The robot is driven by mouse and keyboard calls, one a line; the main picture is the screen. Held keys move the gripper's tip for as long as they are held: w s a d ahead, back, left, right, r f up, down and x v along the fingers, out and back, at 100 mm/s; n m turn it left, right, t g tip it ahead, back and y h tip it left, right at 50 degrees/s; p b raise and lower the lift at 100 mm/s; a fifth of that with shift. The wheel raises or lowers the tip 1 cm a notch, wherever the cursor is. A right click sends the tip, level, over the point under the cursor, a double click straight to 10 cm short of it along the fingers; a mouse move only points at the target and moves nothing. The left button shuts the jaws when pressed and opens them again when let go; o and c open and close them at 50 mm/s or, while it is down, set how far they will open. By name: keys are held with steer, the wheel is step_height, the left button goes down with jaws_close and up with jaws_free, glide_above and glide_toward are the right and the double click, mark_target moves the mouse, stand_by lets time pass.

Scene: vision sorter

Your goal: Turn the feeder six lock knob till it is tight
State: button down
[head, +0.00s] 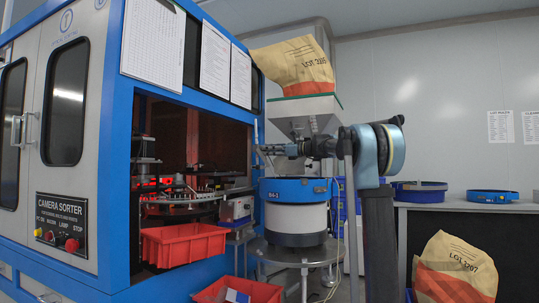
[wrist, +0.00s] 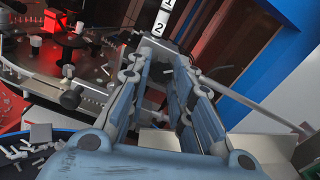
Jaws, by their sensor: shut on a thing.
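My gripper (head: 264,150) reaches left above the blue-rimmed feeder bowl (head: 294,190), toward the open side of the camera sorter. In the wrist view its two long blue-grey fingers (wrist: 168,66) point away and close in at the tips. The gripper is shut on a small part that looks to be the lock knob; the fingers hide most of it, and its turn position cannot be read. A white post marked 1 and 2 (wrist: 163,20) stands just beyond the tips. No feeder number six is readable.
The sorter's blue frame (head: 118,150) stands close at left, with a lit round table (head: 185,197) inside. Red bins (head: 183,245) sit below. A hopper (head: 302,112) with a sack (head: 293,66) is above the arm. A dark knob (wrist: 71,96) and loose parts (wrist: 28,150) lie left of the fingers.

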steer(key=m, duration=0.5)
steer(key=shift+d, duration=0.1)
stand_by(0.4)
steer(key=c, duration=1.4)
jaws_free()
steer(key=shift+w, duration=0.1)
